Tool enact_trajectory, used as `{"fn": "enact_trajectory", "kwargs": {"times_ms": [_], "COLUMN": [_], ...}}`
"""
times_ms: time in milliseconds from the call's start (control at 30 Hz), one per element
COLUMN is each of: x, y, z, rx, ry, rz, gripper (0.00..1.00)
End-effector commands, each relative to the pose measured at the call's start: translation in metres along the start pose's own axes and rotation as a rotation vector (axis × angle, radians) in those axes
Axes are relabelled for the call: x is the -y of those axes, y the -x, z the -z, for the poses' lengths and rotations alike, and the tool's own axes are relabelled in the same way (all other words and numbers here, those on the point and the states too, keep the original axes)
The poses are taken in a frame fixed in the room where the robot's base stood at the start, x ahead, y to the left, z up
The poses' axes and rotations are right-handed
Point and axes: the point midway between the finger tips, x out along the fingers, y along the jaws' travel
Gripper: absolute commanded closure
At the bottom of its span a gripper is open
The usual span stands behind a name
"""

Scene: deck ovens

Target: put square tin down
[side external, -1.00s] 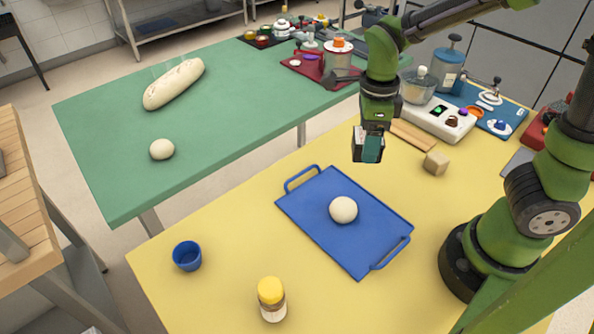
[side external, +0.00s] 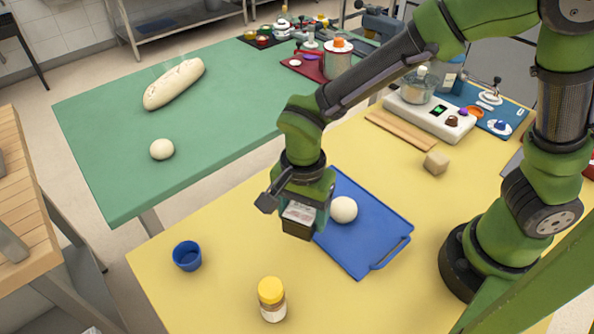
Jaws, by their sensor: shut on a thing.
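My gripper (side external: 303,205) is shut on a dark, box-shaped square tin (side external: 297,230), with a pale patch showing between the jaws. The tin hangs under the gripper, in front of the left corner of the blue tray (side external: 362,262) in the picture. I cannot tell how high the tin is above the yellow table (side external: 230,292), or whether it touches anything. My gripper and arm hide the far left part of the tray and its far handle.
A dough ball (side external: 344,209) lies on the tray, just right of the gripper. A blue cup (side external: 187,256) and a yellow-lidded jar (side external: 272,300) stand at the front left. Yellow tabletop is clear between cup and tray.

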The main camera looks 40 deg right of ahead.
Motion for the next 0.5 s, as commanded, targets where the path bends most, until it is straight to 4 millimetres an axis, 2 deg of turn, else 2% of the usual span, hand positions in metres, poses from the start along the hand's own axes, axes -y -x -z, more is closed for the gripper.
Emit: {"fn": "enact_trajectory", "kwargs": {"times_ms": [167,500], "x": [0.034,0.116], "y": [-0.006,-0.013], "z": [-0.007,-0.026], "rx": [0.000,-0.001], "ry": [-0.003,-0.002], "rz": [0.002,0.003], "gripper": [0.70,0.70]}}
